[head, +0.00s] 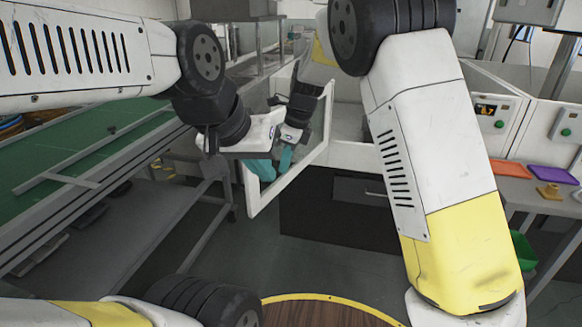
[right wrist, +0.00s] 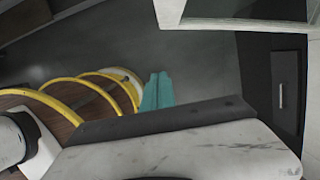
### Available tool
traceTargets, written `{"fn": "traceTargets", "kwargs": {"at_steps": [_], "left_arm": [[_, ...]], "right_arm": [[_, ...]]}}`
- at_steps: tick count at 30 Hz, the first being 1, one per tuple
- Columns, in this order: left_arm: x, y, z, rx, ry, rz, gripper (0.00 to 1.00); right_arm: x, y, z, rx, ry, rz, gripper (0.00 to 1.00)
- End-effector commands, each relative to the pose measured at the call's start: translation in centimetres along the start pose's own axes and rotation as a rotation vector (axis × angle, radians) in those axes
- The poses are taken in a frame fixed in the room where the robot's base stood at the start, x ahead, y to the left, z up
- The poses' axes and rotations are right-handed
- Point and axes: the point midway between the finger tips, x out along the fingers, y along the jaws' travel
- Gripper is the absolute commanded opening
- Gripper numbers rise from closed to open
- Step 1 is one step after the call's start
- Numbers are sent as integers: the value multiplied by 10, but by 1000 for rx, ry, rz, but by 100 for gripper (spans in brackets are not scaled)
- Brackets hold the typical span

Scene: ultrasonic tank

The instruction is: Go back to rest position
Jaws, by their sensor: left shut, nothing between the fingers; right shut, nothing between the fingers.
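My left gripper (head: 261,170) has teal fingers and hangs near the middle of the head view, in front of a white-framed panel. My right gripper (head: 286,157) is just right of it, also with teal fingers pointing down; the two look close together, and I cannot tell whether they touch. In the right wrist view the right gripper's teal fingers (right wrist: 157,90) are together, with nothing between them and grey floor behind. Both grippers are shut and empty.
The white-framed panel (head: 318,150) stands out from a white cabinet, close to both grippers. A green conveyor (head: 70,150) runs along the left. At right are control boxes (head: 497,112), an orange tray (head: 510,169) and a purple tray (head: 552,175). Floor (head: 310,265) shows in the centre.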

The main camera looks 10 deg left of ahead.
Motion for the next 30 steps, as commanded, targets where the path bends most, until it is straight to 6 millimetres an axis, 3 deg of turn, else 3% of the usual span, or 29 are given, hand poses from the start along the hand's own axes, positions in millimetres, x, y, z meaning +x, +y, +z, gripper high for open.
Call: {"fn": "traceTargets", "kwargs": {"at_steps": [3, 10, 14, 20, 24, 30], "left_arm": [[0, 0, 0, 0, 0, 0, 0], [0, 0, 0, 0, 0, 0, 0], [0, 0, 0, 0, 0, 0, 0], [0, 0, 0, 0, 0, 0, 0], [0, 0, 0, 0, 0, 0, 0], [0, 0, 0, 0, 0, 0, 0]], "right_arm": [[-22, 0, 0, 0, -1, -3, 0], [-46, 2, -1, -2, 0, -1, 0], [-64, 3, -16, -49, -21, -6, 0], [-124, 19, -81, -328, -92, -68, 0], [-162, 47, -131, -598, -107, -153, 0], [-200, 100, -195, -1002, -32, -296, 0]]}}
